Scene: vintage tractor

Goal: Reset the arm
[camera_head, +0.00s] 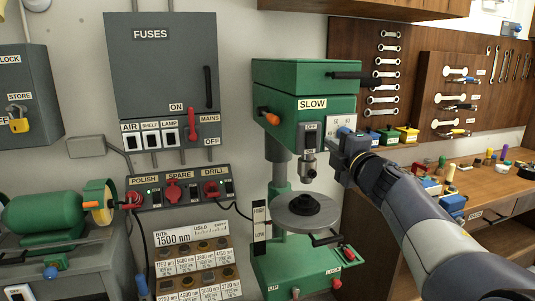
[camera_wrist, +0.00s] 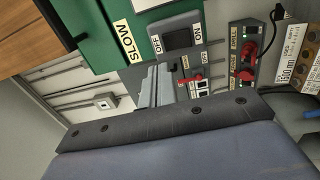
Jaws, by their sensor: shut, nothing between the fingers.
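My arm reaches in from the lower right in the head view. My gripper (camera_head: 343,148) is at its far end, just right of the green drill press (camera_head: 285,78) and near its ON/OFF switch (camera_head: 311,140). The gripper is shut and empty; its fingertips are small and hard to make out. In the wrist view the press's green head (camera_wrist: 95,35) and SLOW label (camera_wrist: 126,40) show at the top, with the switch (camera_wrist: 178,38) beside them. A dark edge and blue-grey surface fill the bottom of that view.
The grey fuse box (camera_head: 160,65) with a red MAINS lever (camera_head: 191,127) hangs left of the press. Below it is a socket strip (camera_head: 180,188). A grinder (camera_head: 45,215) stands far left. A wooden tool board (camera_head: 430,60) and cluttered bench (camera_head: 490,190) are right.

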